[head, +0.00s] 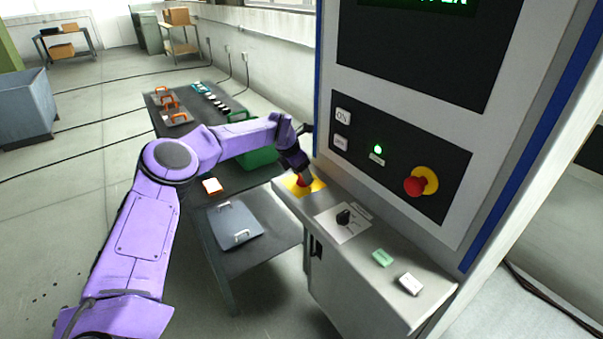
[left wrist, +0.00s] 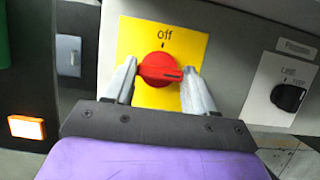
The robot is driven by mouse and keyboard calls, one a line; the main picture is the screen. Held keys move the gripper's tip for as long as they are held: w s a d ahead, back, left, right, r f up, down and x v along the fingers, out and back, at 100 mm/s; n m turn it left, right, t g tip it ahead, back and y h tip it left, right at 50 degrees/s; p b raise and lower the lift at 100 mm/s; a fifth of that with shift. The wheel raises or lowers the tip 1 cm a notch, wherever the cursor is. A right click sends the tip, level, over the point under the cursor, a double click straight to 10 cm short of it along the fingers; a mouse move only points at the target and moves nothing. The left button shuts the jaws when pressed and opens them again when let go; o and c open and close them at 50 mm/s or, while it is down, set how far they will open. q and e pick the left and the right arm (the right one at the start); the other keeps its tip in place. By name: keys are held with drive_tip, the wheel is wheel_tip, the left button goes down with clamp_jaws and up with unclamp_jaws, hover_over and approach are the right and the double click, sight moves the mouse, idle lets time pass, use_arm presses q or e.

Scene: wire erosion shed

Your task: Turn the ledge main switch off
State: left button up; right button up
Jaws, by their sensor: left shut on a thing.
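The main switch is a red rotary knob (left wrist: 160,69) on a yellow plate (left wrist: 190,45) marked "Off" above it. It sits on the ledge (head: 330,252) in front of the machine, where the yellow plate (head: 317,185) also shows in the head view. A dark pointer line on the knob points to the right in the left wrist view, not up at the "Off" mark. My left gripper (left wrist: 160,82) is shut on the knob, one finger on each side. In the head view my left gripper (head: 303,178) hides much of it. My right gripper is out of view.
A black selector knob (head: 344,217) on a white plate stands beside the main switch on the ledge. Green and white blocks (head: 383,258) lie nearer the front. The upright panel has a red emergency button (head: 420,181) and lit green lamp (head: 378,149). A dark table (head: 265,262) stands left.

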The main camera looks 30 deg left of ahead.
use_arm(q)
drive_tip(key=shift+f+b, duration=0.15)
drive_tip(key=shift+b, duration=0.3)
drive_tip(key=n+y+b, duration=0.1)
drive_tip(key=n+b, duration=0.2)
drive_tip(key=b, duration=0.1)
drive_tip(key=n+y+b, duration=0.1)
drive_tip(key=n+b, duration=0.2)
drive_tip(key=b, duration=0.1)
drive_tip(key=shift+d+f+n+y, duration=0.1)
drive_tip(key=shift+d+n+y, duration=0.1)
drive_tip(key=shift+n+y, duration=0.15)
drive_tip(key=shift+n+y+b, duration=0.35)
drive_tip(key=shift+n+b, duration=0.55)
drive_tip(key=shift+n, duration=0.05)
drive_tip(key=n, duration=0.1)
drive_tip(key=n+y+b, duration=0.1)
drive_tip(key=shift+w+d+r+n, duration=0.1)
drive_tip(key=shift+d+r+n, duration=0.1)
drive_tip(key=shift+n, duration=0.1)
drive_tip(key=shift+n+g+y, duration=0.3)
drive_tip(key=shift+n+g, duration=0.1)
drive_tip(key=shift+n, duration=0.5)
drive_tip(key=shift+r+n+g+y, duration=0.15)
drive_tip(key=shift+n+g+y, duration=0.2)
drive_tip(key=shift+n, duration=0.85)
drive_tip(key=shift+w+n+g+p, duration=0.1)
drive_tip(key=shift+n+g+p, duration=0.3)
drive_tip(key=shift+n, duration=0.8)
drive_tip(key=o, duration=1)
